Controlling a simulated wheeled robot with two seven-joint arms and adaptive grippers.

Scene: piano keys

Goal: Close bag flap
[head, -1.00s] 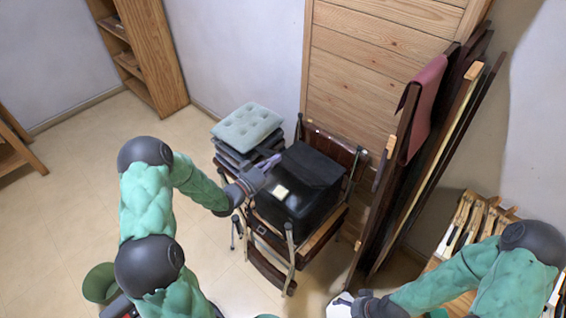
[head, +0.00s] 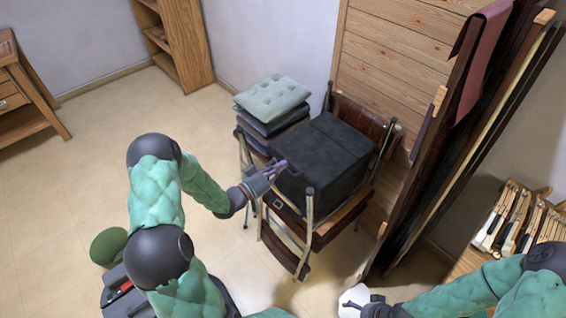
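The black bag (head: 325,155) sits on a folding chair with a dark wooden back, in the middle of the head view. Its top and front look matte black, and the flap lies down over the front. My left gripper (head: 276,170) is at the bag's left front edge, its fingertips close to or touching it. I cannot tell whether its fingers are open or shut. My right gripper (head: 368,302) is low at the bottom edge, beside a white object (head: 352,297). Its fingers are not clear.
A grey-green cushion (head: 272,98) tops a stack left of the chair (head: 289,248). Dark wooden panels (head: 420,205) lean at the right, near piano keys (head: 520,215). A wooden shelf (head: 185,45) stands at the back.

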